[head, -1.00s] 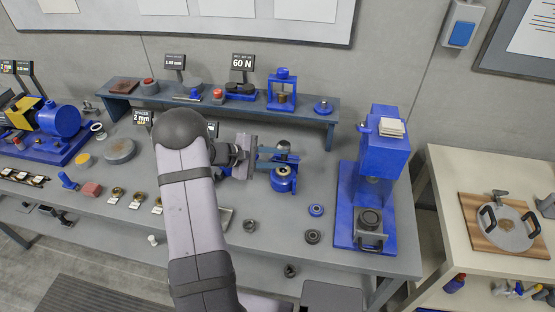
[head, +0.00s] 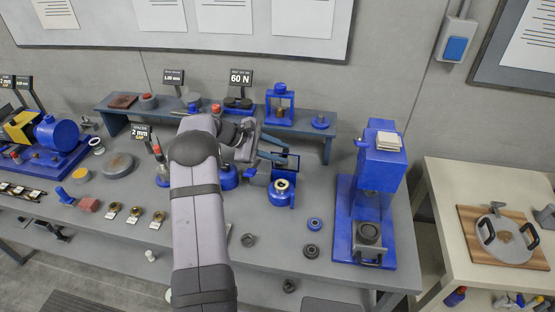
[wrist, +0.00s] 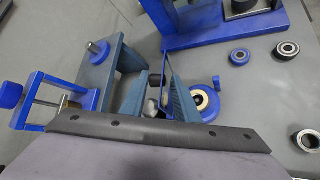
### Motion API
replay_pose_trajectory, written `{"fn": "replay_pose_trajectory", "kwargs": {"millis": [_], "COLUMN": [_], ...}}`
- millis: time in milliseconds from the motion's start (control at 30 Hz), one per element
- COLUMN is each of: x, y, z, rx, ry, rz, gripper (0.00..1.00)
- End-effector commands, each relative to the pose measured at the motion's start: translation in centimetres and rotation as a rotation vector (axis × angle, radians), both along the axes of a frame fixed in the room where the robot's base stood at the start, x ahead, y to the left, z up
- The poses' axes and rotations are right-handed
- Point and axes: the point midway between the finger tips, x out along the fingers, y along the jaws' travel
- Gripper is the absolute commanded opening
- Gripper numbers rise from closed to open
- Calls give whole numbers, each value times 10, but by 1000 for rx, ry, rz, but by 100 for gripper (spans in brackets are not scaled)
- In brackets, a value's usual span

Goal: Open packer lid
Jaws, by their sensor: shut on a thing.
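The packer (head: 281,193) is a round blue pot on the bench, right of my forearm in the head view. Its top is uncovered and shows a cream ring. It also shows in the wrist view (wrist: 204,104), right of the fingers. The packer lid (head: 291,163) is a dark plate with a blue edge, standing raised behind the pot. In the wrist view the lid (wrist: 164,46) is a thin blue strip, seen nearly edge-on. My gripper (head: 272,147) is shut on the lid, its blue-grey fingers (wrist: 157,76) behind and above the pot. The exact grip point is partly hidden.
A raised shelf (head: 345,127) runs close behind my gripper, with a blue frame stand (head: 280,104) on it. A tall blue press (head: 379,190) stands to the right. Two bearing rings (head: 314,224) (head: 311,251) lie on the bench in front. The bench between them is clear.

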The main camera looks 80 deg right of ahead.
Motion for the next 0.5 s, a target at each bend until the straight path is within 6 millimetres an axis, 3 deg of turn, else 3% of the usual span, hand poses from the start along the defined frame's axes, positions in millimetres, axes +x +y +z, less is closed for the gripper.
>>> {"fn": "replay_pose_trajectory", "kwargs": {"millis": [500], "x": [0], "y": [-37], "z": [-3], "rx": [-11], "ry": [-5], "rz": [3], "gripper": [0]}}
